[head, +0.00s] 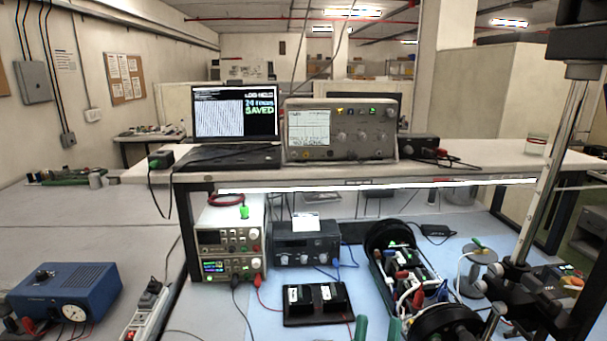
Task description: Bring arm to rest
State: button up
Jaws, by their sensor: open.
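I cannot make out my gripper in the head view. The electronics chassis (421,274) lies on the light blue mat (360,243) at the right of the bench. It has a black round end at the back and another at the front, with boards and coloured wires between them. The laptop (235,114) on the upper shelf is open and its screen reads SAVED. The instrument (340,132) beside it has a lit display.
A tall metal stand (546,165) rises at the right. A power supply (229,240), a grey meter box (306,244) and a black tray (317,303) stand below the shelf. Two green upright pieces (361,329) show at the bottom edge. A blue box (66,292) sits at left.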

jog(key=s+a+f+n+g+y, duration=0.35)
jog(key=s+f, duration=0.25)
jog(key=f, duration=0.4)
jog(key=s+a+f+n+g+y, duration=0.25)
jog(key=s+f+n+y, duration=0.3)
jog(key=f, duration=0.55)
jog(key=s+a+f+g, duration=0.3)
jog(key=s+f, duration=0.2)
jog(key=s, duration=0.4)
jog(key=s+a+f+g, duration=0.3)
jog(key=s+f, duration=0.2)
jog(key=s, duration=0.3)
jog(key=shift+s+a+h, duration=0.25)
jog(key=shift+s+h, duration=0.05)
jog(key=shift+s, duration=0.05)
